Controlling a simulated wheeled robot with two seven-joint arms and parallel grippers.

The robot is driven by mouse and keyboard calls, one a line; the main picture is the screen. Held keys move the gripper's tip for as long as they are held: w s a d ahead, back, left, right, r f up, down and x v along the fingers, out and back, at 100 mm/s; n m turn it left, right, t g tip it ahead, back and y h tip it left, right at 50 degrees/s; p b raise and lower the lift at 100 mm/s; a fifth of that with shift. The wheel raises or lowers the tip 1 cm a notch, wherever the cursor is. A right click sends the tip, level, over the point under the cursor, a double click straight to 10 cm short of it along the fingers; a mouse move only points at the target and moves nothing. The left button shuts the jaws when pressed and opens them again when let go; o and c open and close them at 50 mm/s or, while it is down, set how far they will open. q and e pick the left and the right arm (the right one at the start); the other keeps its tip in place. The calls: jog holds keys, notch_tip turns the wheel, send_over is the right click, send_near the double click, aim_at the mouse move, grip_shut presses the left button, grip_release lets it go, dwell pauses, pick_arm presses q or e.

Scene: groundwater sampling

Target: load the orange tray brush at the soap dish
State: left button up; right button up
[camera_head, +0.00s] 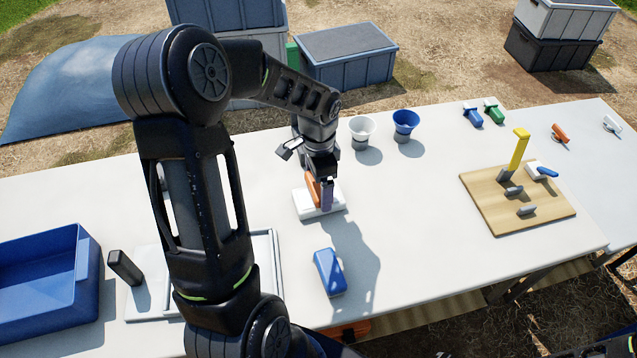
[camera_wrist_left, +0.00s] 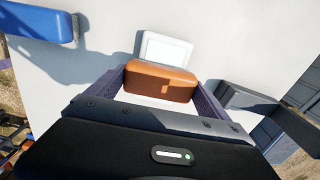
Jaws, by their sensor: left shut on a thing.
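The orange tray brush (camera_head: 313,188) is between the fingers of my left gripper (camera_head: 320,194), which is shut on it. In the left wrist view the brush (camera_wrist_left: 160,82) lies crosswise between the two purple-grey fingers. The white soap dish (camera_head: 305,207) is on the table directly under the gripper; it also shows in the left wrist view (camera_wrist_left: 167,50), with its far part beyond the brush. The brush hides part of the dish, and I cannot tell whether they touch. My right gripper is not in view.
A blue brush-like block (camera_head: 329,272) lies in front of the dish. A white cup (camera_head: 362,128) and a blue cup (camera_head: 405,122) stand behind to the right. A wooden board (camera_head: 540,214) with pegs is at right, a blue bin (camera_head: 45,295) at left. The table centre-right is clear.

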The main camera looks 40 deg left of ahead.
pick_arm(q)
notch_tip(320, 180, up, 7)
jog(key=p, duration=0.5)
dwell(1.0)
